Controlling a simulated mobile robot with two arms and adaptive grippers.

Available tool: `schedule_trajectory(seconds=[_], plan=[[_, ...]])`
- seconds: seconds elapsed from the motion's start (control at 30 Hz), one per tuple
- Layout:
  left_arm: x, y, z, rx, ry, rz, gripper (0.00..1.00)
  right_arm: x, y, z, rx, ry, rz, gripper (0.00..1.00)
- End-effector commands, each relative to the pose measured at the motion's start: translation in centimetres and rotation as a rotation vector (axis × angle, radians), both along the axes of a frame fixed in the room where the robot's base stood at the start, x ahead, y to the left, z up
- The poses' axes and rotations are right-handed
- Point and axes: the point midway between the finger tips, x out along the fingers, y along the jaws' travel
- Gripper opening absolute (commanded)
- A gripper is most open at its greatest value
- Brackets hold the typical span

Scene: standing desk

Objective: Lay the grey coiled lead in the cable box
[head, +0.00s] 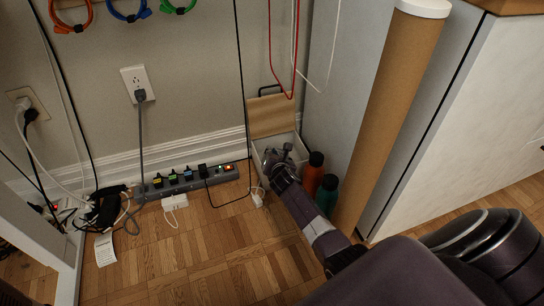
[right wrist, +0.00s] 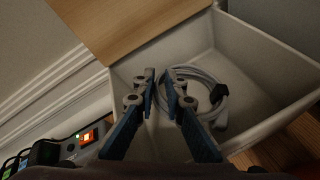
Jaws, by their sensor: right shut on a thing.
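The cable box is a white open box (head: 257,168) with a wooden lid (head: 272,115) raised at its back, standing by the wall. In the right wrist view its pale inner wall (right wrist: 262,58) surrounds the grey coiled lead (right wrist: 212,76), a loop with a dark plug. My right gripper (head: 280,156) reaches into the box. In the right wrist view the gripper (right wrist: 160,76) is shut on the left side of the coil. I cannot tell whether the coil touches the box floor. My left gripper is out of view.
A power strip (head: 190,182) with several plugs lies left of the box along the skirting. An orange-red bottle (head: 313,174) and a teal bottle (head: 328,193) stand right of it, beside a tall cardboard tube (head: 385,100). Coloured cables hang above.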

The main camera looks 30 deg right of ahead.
Motion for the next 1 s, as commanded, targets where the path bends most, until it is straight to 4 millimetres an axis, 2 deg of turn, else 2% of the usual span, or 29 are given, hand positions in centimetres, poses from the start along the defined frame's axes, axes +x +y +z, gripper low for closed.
schedule_trajectory(seconds=[0.33,0.37,0.4,0.77,1.0], plan=[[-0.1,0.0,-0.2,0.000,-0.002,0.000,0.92,0.1,0.0,-0.2,-0.001,-0.002,0.000,0.00],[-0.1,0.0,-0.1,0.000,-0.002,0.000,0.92,0.1,0.0,-0.1,0.000,-0.002,0.000,0.14],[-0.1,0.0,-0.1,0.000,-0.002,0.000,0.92,0.0,0.0,-0.1,0.000,-0.002,0.000,0.18],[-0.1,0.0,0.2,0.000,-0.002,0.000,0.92,0.0,0.0,0.3,0.000,-0.002,0.000,0.18],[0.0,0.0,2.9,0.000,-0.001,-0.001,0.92,-2.5,1.1,1.9,0.000,0.001,0.002,0.18]])
